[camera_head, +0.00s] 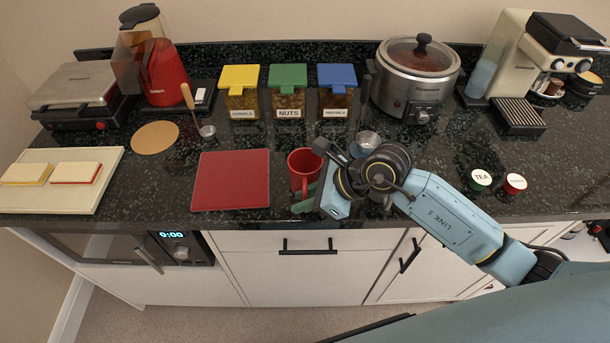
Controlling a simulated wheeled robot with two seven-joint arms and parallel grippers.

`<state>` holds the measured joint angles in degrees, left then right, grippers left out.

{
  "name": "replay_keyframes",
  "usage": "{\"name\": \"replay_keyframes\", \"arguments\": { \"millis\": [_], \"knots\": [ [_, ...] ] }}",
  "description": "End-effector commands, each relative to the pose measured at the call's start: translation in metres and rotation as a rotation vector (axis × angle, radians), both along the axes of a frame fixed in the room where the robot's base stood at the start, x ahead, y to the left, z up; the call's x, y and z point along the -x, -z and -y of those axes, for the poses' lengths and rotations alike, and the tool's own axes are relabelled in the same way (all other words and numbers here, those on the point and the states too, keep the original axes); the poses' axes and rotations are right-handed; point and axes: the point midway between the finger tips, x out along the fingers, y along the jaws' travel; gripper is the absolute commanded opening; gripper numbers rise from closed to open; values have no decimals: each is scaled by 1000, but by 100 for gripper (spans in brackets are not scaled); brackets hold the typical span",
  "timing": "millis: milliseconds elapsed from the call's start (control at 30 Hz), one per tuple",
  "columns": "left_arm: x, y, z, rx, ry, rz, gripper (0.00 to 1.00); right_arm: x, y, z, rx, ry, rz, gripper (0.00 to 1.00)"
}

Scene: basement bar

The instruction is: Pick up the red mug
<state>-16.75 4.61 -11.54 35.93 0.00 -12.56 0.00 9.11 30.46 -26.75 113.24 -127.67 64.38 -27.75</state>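The red mug (302,159) stands upright near the front of the dark counter, right of a red square board. Its handle faces the front edge. My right gripper (309,197) is at the mug's front right side, close to the handle. Greenish finger parts show beside and below the handle, but the gripper body hides part of them and the mug's right side. I cannot tell whether the fingers touch the handle or are closed on it. My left gripper is not in view.
The red board (230,180) lies left of the mug. Lidded containers (287,92), a slow cooker (416,80) and a coffee machine (520,60) line the back.

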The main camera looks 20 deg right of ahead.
Motion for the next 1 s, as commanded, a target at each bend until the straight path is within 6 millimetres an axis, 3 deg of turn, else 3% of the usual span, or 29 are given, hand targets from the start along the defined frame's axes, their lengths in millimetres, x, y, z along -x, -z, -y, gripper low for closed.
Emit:
{"name": "replay_keyframes", "arguments": {
  "millis": [233, 400, 833, 1000],
  "knots": [
    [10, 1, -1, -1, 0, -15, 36, -1, 1, -1, 0, 0, 0, 19],
    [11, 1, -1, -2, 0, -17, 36, -1, 1, -1, 0, 0, 0, 0],
    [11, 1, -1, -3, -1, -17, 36, -1, -2, -1, 0, 0, 3, 0],
    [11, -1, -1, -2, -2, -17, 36, -2, -23, -1, -2, -1, 7, 0]
  ]
}}
